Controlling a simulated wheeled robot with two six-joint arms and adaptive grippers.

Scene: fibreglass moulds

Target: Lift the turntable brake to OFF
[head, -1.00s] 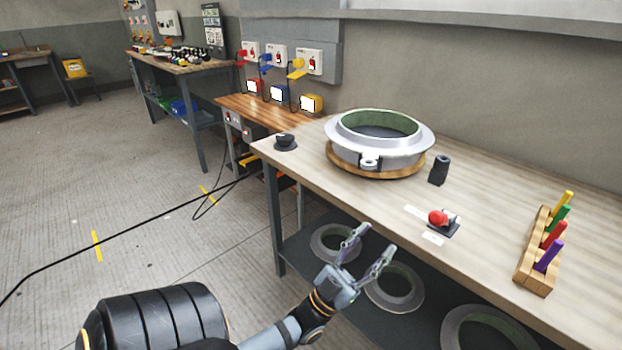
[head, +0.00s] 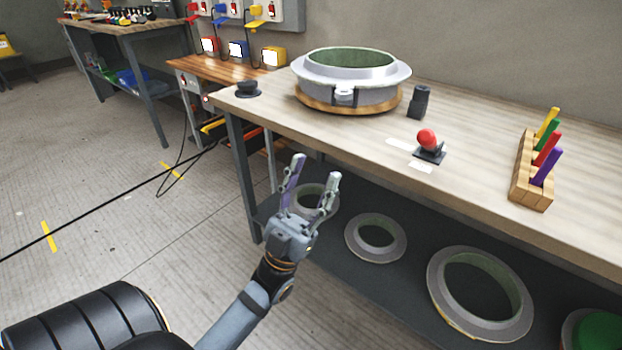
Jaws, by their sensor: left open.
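The turntable (head: 312,104) is a round wooden disc on the workbench, carrying a grey ring mould (head: 350,80) with a green inside. The brake is a short lever with a red ball knob (head: 427,138) on a small black base (head: 430,156), to the right of and nearer than the turntable. Two white labels lie beside it; their words are too small to read. My left gripper (head: 316,167) is open and empty, fingers pointing up, in front of the bench's front edge. It is left of the brake and apart from it. My right gripper is not in view.
A wooden rack (head: 530,182) with coloured handles stands at the right; a black knob (head: 247,88) sits at the left corner. Ring moulds lie on the lower shelf (head: 400,275). The benchtop around the brake is mostly clear.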

